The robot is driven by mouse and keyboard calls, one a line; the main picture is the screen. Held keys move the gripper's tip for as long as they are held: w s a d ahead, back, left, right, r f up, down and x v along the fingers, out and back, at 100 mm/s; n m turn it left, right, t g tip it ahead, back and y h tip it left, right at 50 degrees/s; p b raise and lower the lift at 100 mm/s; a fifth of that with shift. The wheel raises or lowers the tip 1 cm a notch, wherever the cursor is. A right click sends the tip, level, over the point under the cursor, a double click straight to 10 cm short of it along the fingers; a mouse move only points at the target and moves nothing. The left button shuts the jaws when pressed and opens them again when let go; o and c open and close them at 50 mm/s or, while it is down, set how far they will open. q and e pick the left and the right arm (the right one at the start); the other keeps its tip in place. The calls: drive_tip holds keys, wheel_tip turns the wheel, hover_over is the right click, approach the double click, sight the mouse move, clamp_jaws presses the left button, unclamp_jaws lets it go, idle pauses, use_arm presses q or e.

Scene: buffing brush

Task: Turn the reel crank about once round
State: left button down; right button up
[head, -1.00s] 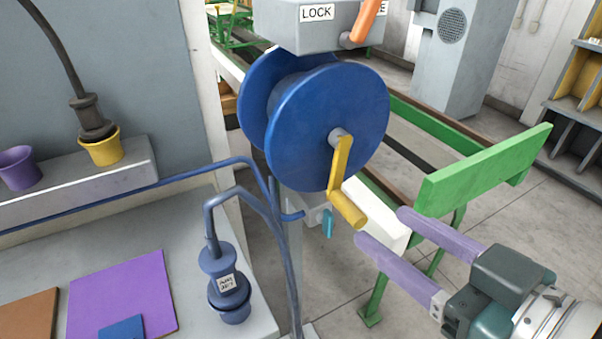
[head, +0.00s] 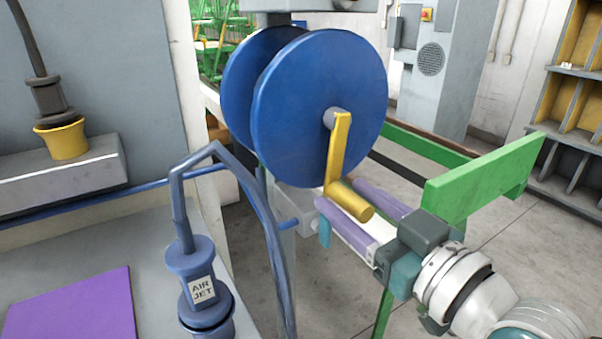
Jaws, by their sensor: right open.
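The blue reel (head: 300,110) stands upright in the middle of the head view. Its yellow crank (head: 340,150) hangs down from the hub, and the handle (head: 350,200) sticks out at the lower end toward the right. My right gripper (head: 337,202) is open, with its two purple fingers reaching in from the right. The fingers lie on either side of the crank handle in the picture, one above and behind it, one below. I cannot tell whether they touch it. My left gripper is out of view.
A blue air jet tool (head: 203,285) sits in a holder on the bench at lower left, its hose arching close to the reel. A green rail (head: 480,182) stands behind my right arm. A purple sheet (head: 72,308) lies on the bench.

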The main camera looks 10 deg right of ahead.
drive_tip(key=shift+w+a, duration=0.2)
drive_tip(key=shift+w, duration=0.3)
clamp_jaws()
idle(1.2)
